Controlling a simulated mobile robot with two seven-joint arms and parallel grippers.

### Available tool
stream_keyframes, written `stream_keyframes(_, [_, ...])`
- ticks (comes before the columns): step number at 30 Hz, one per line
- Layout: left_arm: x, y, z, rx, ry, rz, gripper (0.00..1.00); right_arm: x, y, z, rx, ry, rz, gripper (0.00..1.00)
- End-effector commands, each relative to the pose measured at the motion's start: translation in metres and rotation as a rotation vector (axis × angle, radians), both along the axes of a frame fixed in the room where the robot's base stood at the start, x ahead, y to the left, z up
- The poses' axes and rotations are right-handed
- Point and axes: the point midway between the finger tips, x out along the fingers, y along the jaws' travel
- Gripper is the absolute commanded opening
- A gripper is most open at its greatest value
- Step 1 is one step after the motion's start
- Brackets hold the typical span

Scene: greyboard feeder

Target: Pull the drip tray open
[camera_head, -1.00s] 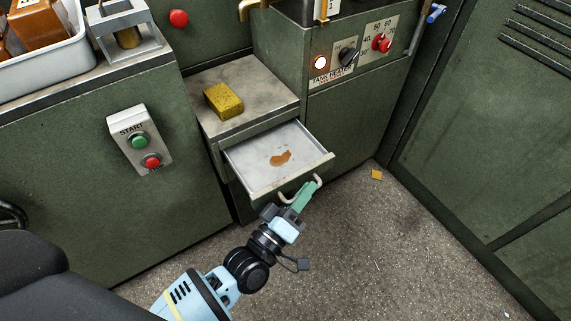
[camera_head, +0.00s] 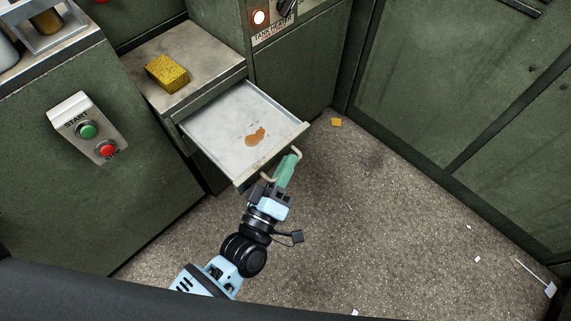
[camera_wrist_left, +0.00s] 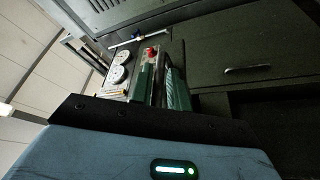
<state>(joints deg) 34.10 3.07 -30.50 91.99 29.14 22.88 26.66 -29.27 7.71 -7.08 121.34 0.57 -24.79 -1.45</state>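The drip tray (camera_head: 215,118) is a shallow grey metal drawer, pulled well out of the green cabinet under the grey ledge. A brown puddle (camera_head: 256,137) lies on its floor. A pale curved handle (camera_head: 267,178) is on its front. My left gripper (camera_head: 287,168), with green fingers, is at this handle and appears shut on it; the fingers hide part of the handle. In the left wrist view the fingers (camera_wrist_left: 160,88) are close together, and the grip on the handle is not clear there. My right gripper is not in view.
A yellow sponge (camera_head: 166,73) lies on the ledge above the tray. A start/stop box (camera_head: 90,128) is on the left cabinet. The speckled floor (camera_head: 370,210) before the tray is open, with small scraps and a yellow piece (camera_head: 336,122). Green cabinets stand at right.

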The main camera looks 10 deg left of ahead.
Motion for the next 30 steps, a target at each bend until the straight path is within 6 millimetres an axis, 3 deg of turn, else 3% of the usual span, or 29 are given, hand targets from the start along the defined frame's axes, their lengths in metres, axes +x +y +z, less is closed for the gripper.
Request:
stream_keyframes(7, [-0.009,0.004,-0.003,0.003,0.002,0.001,0.19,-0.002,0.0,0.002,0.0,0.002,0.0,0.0])
stream_keyframes(21, [-0.068,0.023,-0.015,0.001,0.001,0.0,0.19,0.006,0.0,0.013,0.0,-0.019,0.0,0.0])
stream_keyframes(30, [-0.073,0.025,-0.017,0.0,0.0,0.0,0.19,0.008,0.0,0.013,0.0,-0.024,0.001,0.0])
